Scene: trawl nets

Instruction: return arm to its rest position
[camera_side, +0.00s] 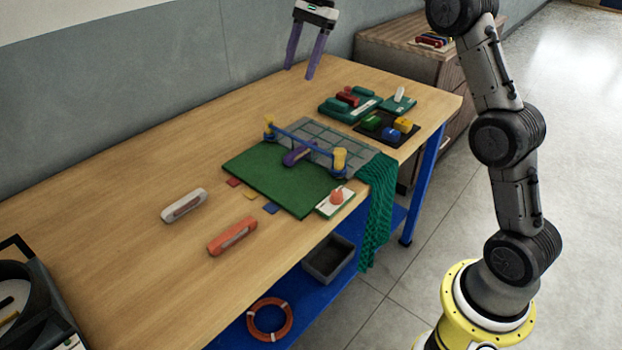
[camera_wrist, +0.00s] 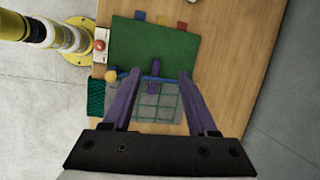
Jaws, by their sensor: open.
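My gripper (camera_side: 302,55) is high above the far end of the wooden table (camera_side: 120,210) in the side view. Its two purple fingers are spread apart and hold nothing. In the wrist view my gripper (camera_wrist: 156,76) points down over the work area, with the green mat (camera_wrist: 155,45) beyond its fingertips. On the mat's far part stands a net frame with a blue cord (camera_side: 310,142) between two yellow posts. A purple tool (camera_side: 297,154) lies on the mat by the net panel (camera_side: 335,138).
A grey-white handle (camera_side: 184,205) and an orange handle (camera_side: 232,236) lie on the table. Green and dark trays (camera_side: 350,108) with colored pieces sit at the far right. Green netting (camera_side: 378,200) hangs over the edge. A wooden cabinet (camera_side: 385,45) stands behind.

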